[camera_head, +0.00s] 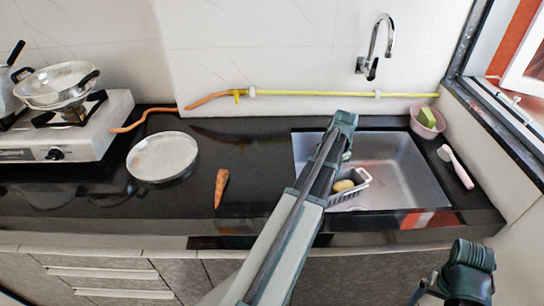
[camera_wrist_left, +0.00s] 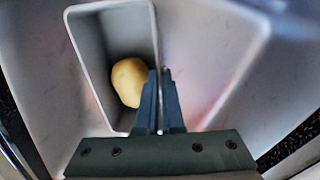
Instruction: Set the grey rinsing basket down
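The grey rinsing basket (camera_head: 362,178) is over the front left part of the sink (camera_head: 408,170), partly hidden by my left arm. A yellowish potato-like item (camera_head: 343,185) lies in it. In the left wrist view the basket (camera_wrist_left: 103,65) is upright, with the round item (camera_wrist_left: 129,82) inside. My left gripper (camera_wrist_left: 161,80) has its fingers close together at the basket's right wall, pinching its rim. Whether the basket touches the sink floor cannot be told. Part of my right arm shows at the lower right of the head view; its fingers are not clear.
A carrot (camera_head: 221,187) and a round white plate (camera_head: 163,157) are on the black counter left of the sink. A pink bowl with a green sponge (camera_head: 427,117) and a pink-white brush (camera_head: 456,167) are right of it. A tap (camera_head: 376,47) is behind.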

